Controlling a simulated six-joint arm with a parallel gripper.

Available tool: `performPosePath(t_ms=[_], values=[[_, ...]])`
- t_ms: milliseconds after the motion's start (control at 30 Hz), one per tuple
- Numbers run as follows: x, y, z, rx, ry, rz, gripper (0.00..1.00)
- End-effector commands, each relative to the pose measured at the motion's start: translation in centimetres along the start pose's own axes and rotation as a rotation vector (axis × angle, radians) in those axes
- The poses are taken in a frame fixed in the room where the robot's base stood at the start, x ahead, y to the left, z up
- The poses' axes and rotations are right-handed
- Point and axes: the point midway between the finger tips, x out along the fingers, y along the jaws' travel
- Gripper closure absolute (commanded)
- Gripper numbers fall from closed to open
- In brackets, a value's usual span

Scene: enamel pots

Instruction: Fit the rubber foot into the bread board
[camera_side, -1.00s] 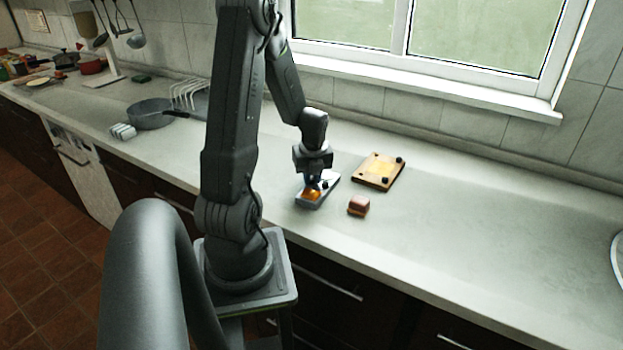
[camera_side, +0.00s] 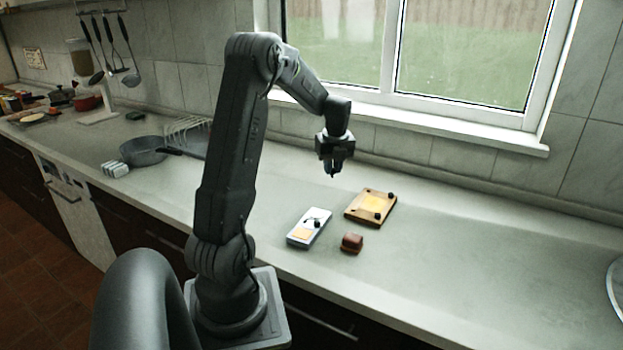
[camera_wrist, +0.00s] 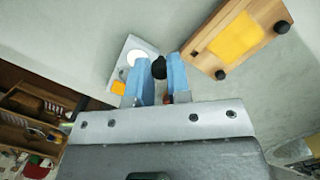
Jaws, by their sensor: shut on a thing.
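The bread board (camera_side: 355,214) is a wooden slab with a yellow patch, lying flat on the counter; it also shows in the wrist view (camera_wrist: 204,46). Two black feet stand at its corners. My gripper (camera_side: 332,173) is raised above the counter, behind the pale tray and left of the board in the side view. In the wrist view my gripper's blue fingers (camera_wrist: 160,78) are shut on a black rubber foot (camera_wrist: 158,67). The foot's lower part is hard to make out.
A pale grey tray (camera_side: 318,214) with an orange patch and a dark item lies left of the board. A red-brown block (camera_side: 351,243) sits in front of the board. The counter (camera_side: 470,250) to the right is clear. A pan (camera_side: 143,152) stands far left.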

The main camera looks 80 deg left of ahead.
Motion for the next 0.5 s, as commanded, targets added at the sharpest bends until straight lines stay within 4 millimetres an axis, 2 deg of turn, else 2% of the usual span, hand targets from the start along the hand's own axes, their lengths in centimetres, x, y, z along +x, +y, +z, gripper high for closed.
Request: performPosePath(t_ms=[33, 233, 400, 500], values=[[0.6, -1.9, 0.7, 0.005, 0.001, 0.002, 1.0], [2.3, -8.1, 2.3, 0.01, -0.002, 0.005, 1.0], [3.5, -11.7, 2.6, 0.011, -0.005, 0.006, 1.0], [4.0, -12.8, 2.6, 0.01, -0.006, 0.006, 1.0]])
